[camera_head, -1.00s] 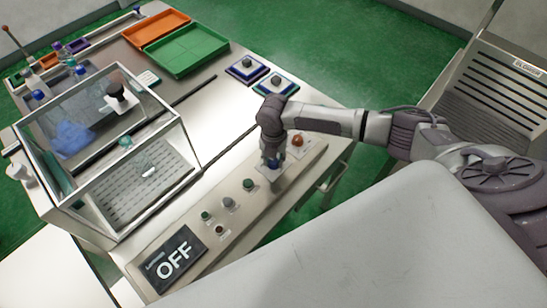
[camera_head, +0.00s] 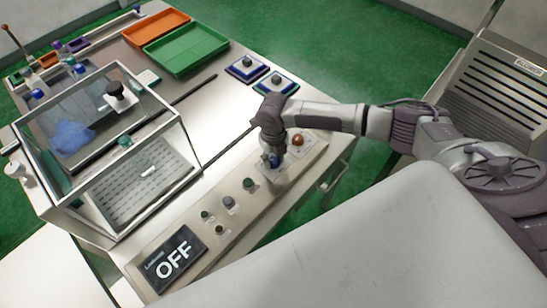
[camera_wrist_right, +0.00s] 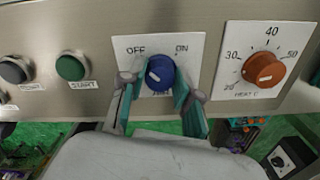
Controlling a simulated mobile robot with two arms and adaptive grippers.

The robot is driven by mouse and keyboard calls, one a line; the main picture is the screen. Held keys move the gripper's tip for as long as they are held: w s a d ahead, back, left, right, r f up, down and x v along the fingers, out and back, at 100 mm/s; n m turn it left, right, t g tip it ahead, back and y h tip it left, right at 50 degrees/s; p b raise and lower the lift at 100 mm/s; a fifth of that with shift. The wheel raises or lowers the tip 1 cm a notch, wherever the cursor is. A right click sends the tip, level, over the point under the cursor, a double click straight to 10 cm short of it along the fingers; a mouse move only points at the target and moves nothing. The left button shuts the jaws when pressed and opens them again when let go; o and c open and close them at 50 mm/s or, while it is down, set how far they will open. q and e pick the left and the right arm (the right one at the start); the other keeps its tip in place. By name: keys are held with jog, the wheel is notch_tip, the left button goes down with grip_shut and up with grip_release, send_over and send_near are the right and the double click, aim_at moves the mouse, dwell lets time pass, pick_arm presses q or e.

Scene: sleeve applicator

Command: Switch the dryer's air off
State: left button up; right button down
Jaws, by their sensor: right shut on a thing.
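The blue air knob (camera_wrist_right: 160,73) sits on a white plate (camera_wrist_right: 130,61) marked OFF at upper left and ON at upper right. A pale mark shows on the left part of the knob's face. In the right wrist view, my right gripper (camera_wrist_right: 160,90) has one finger on each side of the knob and is shut on it. In the head view, my right gripper (camera_head: 272,162) reaches down to the panel and hides most of the knob. A black display (camera_head: 174,258) on the panel reads OFF in large letters. My left gripper is not in view.
An orange HEAT dial (camera_wrist_right: 264,69) is right of the knob; the green START button (camera_wrist_right: 72,67) is left. A glass-walled box (camera_head: 105,150) stands on the table behind the panel. Green (camera_head: 187,50) and orange (camera_head: 150,28) trays lie farther back.

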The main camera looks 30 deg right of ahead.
aim_at(273, 160)
jog(key=shift+r, duration=0.1)
dwell(0.4)
jog(key=c, duration=0.8)
grip_release()
notch_tip(273, 160, up, 12)
jog(key=shift+a, duration=0.1)
